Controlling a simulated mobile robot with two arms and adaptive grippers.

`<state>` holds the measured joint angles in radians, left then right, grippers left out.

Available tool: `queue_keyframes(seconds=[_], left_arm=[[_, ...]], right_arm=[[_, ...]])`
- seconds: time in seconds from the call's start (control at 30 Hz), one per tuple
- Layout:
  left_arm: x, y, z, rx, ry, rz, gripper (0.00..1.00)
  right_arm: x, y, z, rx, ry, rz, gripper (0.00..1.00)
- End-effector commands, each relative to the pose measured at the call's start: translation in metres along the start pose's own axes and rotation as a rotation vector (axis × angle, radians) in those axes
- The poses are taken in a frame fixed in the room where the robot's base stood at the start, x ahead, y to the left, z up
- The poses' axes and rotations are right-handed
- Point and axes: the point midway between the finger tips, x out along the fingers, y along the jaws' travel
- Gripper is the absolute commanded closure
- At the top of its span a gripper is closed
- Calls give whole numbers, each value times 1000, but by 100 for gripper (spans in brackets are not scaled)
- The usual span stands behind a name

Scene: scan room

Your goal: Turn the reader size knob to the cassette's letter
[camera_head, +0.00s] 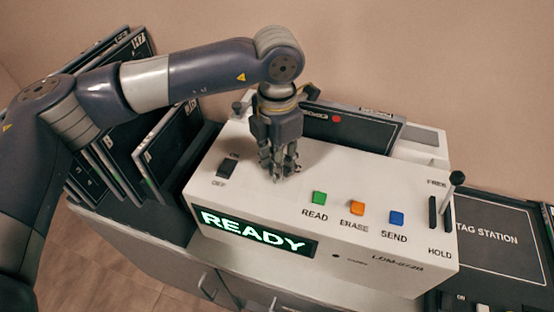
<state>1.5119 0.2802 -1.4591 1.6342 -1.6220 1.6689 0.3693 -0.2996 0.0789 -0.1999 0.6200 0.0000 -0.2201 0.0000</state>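The white reader (370,175) stands on a cabinet, with a lit green READY display (255,232) on its front. A dark cassette (345,128) sits at the reader's back edge, with a small label and a red dot; its letter is too small to read. My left gripper (279,172) points down at the reader's top, between the ON/OFF switch (228,167) and the READ button. Its fingertips are close to the top surface. The size knob cannot be made out; the gripper may hide it. Whether the fingers hold anything is unclear. My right gripper is out of view.
Green READ (319,198), orange ERASE (357,208) and blue SEND (397,218) buttons are right of the gripper. A FREE/HOLD lever (456,179) stands up at the right end. Several dark cassettes (165,150) stand in a rack at left. A tag station (490,240) is at right.

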Motion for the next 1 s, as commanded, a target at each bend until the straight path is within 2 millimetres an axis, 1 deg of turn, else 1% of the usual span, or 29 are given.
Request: queue_keyframes(seconds=[0.03, 0.07, 0.37, 0.47, 0.57, 0.8, 0.9, 1.0], left_arm=[[0, 0, 0, 0, -1, 1, 55], [0, 0, 0, 0, -1, 1, 52], [0, 0, 0, 0, 0, 0, 52], [-5, 0, 0, 0, -1, 1, 52], [-18, 0, 1, 0, -3, 2, 52], [-70, 0, 1, 0, -4, 3, 52], [-89, 1, 1, 0, -3, 3, 52], [-104, 0, 1, -1, -2, 2, 52]], right_arm=[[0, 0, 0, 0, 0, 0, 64], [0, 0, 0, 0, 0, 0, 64], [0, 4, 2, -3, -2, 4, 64], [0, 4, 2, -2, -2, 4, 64], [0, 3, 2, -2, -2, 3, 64], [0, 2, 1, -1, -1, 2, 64], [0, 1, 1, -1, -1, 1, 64], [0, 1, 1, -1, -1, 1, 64]])
